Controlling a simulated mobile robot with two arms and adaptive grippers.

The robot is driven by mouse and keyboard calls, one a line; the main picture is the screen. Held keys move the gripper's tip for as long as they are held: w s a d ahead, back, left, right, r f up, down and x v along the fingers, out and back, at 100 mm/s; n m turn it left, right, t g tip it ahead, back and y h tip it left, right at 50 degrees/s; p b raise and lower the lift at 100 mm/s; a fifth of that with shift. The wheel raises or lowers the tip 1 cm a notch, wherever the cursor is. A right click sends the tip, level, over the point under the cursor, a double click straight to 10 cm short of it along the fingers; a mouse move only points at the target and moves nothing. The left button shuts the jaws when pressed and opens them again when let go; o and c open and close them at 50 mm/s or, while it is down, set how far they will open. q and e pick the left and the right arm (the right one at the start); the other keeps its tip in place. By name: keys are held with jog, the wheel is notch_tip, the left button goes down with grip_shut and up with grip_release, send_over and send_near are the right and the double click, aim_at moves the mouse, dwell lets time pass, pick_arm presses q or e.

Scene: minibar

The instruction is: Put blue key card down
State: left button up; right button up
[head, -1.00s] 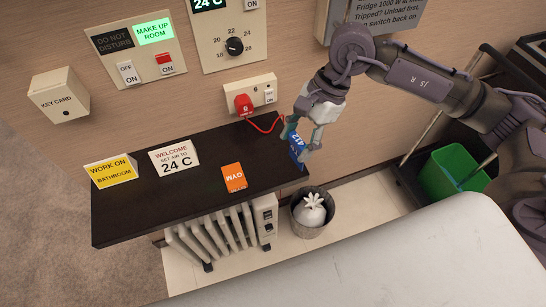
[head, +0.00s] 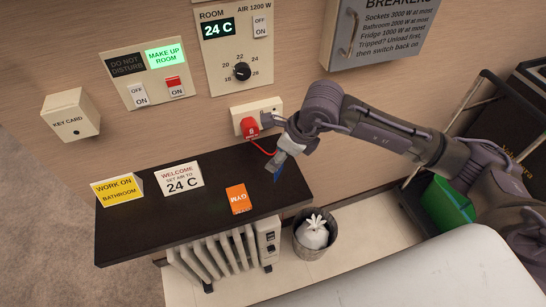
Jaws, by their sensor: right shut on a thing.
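The blue key card (head: 278,170) is in my right gripper (head: 279,162), near the back right of the dark shelf (head: 150,226). Only a small part of the card shows; the gripper hides the rest. My right gripper is shut on it. I cannot tell whether the card touches the shelf top. My left gripper is not in view.
A red plug (head: 250,127) with a cord sits behind. A KEY CARD box (head: 71,115) is on the wall. A bin (head: 315,235) stands below right.

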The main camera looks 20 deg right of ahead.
jog(key=w+f, duration=0.1)
jog(key=f, duration=0.1)
jog(key=w+f+p, duration=0.1)
jog(key=f+p, duration=0.1)
jog(key=f, duration=0.1)
jog(key=shift+w+a+f, duration=0.3)
jog(key=shift+w, duration=0.1)
jog(key=shift+f, duration=0.1)
jog(key=shift+f+b, duration=0.6)
jog(key=shift+b, duration=0.1)
jog(key=o, duration=0.9)
jog(key=shift+r, duration=0.1)
jog(key=shift+c, duration=0.2)
